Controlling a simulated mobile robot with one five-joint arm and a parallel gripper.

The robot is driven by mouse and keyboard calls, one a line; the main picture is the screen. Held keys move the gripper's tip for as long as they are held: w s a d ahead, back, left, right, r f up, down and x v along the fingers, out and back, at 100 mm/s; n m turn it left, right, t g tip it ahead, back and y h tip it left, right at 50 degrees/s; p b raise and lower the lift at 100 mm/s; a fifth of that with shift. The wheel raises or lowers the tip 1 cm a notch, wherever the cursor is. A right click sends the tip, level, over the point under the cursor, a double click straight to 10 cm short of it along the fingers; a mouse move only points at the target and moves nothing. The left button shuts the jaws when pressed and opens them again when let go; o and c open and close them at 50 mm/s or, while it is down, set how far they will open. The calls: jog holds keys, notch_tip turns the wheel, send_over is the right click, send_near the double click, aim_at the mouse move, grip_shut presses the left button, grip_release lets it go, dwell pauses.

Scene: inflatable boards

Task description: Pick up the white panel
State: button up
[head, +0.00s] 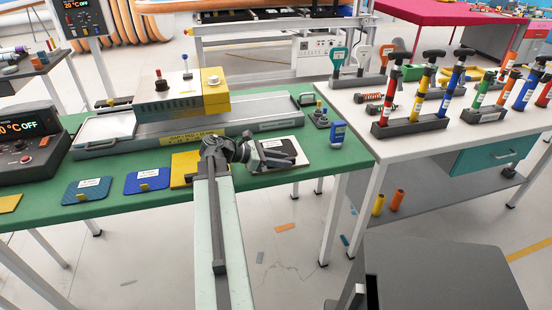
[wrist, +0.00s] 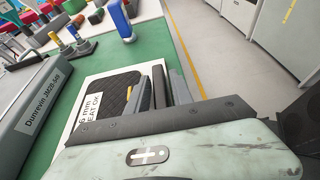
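A white panel (head: 283,152) with a black quilted pad and a white label lies on the green table near its front right edge. It also shows in the wrist view (wrist: 88,90), with a small yellow piece beside my fingers. My gripper (head: 277,159) is over the front left part of the panel, low and pointing right; in the wrist view its grey fingers (wrist: 160,88) cover the panel's near right part. I cannot tell if they touch it, or whether they are open or shut. Another white plate (head: 105,128) lies on the long metal press at left.
The grey press (head: 245,120) stands right behind the panel. Blue (head: 146,180), teal (head: 88,190) and yellow (head: 186,168) panels lie to the left. A small blue device (head: 338,133) stands to the right, near a white table (head: 420,145) with several pumps.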

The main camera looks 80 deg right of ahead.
grip_shut()
dwell(1.3)
